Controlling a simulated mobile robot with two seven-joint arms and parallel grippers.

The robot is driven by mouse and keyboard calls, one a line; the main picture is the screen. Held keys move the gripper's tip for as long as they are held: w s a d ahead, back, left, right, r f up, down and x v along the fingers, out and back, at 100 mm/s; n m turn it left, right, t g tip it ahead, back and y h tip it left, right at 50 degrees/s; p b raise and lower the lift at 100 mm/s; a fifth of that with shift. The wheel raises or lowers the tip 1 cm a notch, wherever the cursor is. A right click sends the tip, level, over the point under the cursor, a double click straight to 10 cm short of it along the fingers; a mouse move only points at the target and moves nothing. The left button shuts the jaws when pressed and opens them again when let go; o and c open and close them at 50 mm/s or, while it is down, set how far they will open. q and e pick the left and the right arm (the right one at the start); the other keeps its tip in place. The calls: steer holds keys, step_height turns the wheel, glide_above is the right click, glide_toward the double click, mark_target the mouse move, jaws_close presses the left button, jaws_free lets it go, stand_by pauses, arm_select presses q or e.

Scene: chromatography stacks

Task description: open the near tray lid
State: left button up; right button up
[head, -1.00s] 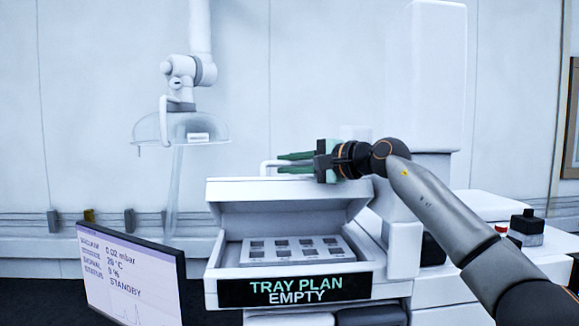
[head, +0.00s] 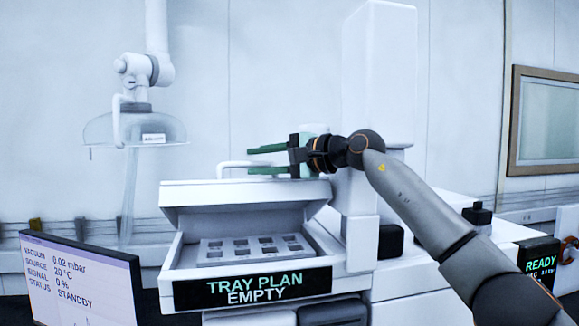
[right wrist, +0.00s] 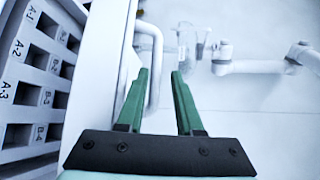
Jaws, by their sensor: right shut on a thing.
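The near tray lid (head: 240,193) is white and stands tilted open above its tray box, hinged side to the back. Its white bar handle (head: 232,165) rises from the top of the lid; it also shows in the right wrist view (right wrist: 156,50). My right gripper (head: 252,159) has green fingers and is shut on the handle, with the bar passing between the fingers in the right wrist view (right wrist: 161,74). Part of the handle is hidden by the fingers. Inside the box lies a white slotted tray (head: 214,256). My left gripper is not in view.
A sign reading "TRAY PLAN EMPTY" (head: 252,289) is on the box front. A status monitor (head: 80,280) stands at the left. A clear hood on a white arm (head: 135,128) hangs behind left. A tall white column (head: 380,90) stands behind my right arm.

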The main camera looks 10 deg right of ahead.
steer(key=b+v, duration=0.2)
steer(key=v, duration=0.7)
steer(key=shift+r, duration=0.2)
steer(key=shift+s, duration=0.1)
